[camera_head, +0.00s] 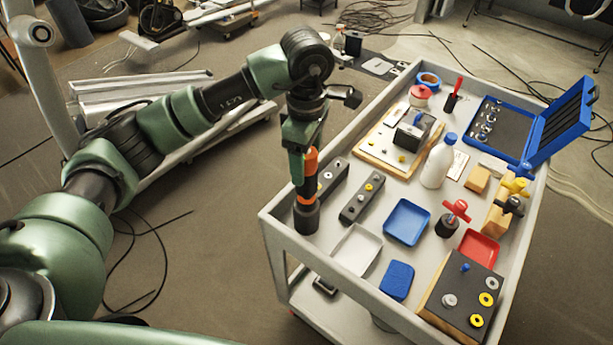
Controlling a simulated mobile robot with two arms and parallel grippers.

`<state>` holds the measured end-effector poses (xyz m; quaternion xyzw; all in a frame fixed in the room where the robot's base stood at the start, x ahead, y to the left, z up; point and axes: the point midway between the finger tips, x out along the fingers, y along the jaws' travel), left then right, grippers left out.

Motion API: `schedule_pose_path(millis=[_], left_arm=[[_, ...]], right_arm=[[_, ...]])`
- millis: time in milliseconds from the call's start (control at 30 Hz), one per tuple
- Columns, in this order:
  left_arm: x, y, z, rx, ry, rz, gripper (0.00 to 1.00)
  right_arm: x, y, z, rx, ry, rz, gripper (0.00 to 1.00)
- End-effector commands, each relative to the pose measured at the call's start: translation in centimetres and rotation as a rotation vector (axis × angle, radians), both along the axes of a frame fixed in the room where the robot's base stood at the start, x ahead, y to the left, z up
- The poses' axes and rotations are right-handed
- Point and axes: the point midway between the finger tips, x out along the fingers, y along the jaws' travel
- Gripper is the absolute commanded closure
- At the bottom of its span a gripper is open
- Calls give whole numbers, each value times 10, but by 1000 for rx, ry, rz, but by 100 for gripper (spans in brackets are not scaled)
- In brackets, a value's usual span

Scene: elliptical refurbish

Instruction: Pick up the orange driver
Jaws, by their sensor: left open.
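The orange driver (311,160) stands upright at the near left corner of the grey cart, its lower end at a dark round holder (306,219). An orange band shows just above the holder. My left gripper (299,170) points down right at the driver, with its green and black fingers beside and in front of the orange handle. It is open; part of the driver is hidden behind it, and I cannot tell whether a finger touches it. My right gripper is not in view.
The cart's raised rim (281,238) is close to the holder. Dark blocks (362,197), a blue tray (407,222), a white tray (357,250) and a white bottle (438,163) stand to the right. An open blue case (512,128) is at the far right.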

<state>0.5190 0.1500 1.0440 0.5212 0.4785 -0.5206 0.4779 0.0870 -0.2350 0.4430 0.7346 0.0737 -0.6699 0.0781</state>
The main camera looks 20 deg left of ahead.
Motion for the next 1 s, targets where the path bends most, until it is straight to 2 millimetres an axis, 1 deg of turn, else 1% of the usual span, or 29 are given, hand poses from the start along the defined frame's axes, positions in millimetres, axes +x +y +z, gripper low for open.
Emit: schedule_pose_path(millis=[233,267,300,367,400,500,833,1000], left_arm=[[0,0,-3,-1,-1,0,32],[0,0,-3,-1,-1,0,37],[0,0,-3,-1,-1,0,48],[0,0,-3,-1,-1,0,65],[0,0,-3,-1,-1,0,76],[0,0,-3,-1,-1,0,100],[1,0,-1,-2,-3,0,100],[1,0,7,-2,-4,0,100]], right_arm=[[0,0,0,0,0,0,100],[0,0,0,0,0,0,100],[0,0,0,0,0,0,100],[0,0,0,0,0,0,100],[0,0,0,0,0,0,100],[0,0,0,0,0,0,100],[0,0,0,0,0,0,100],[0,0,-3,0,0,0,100]])
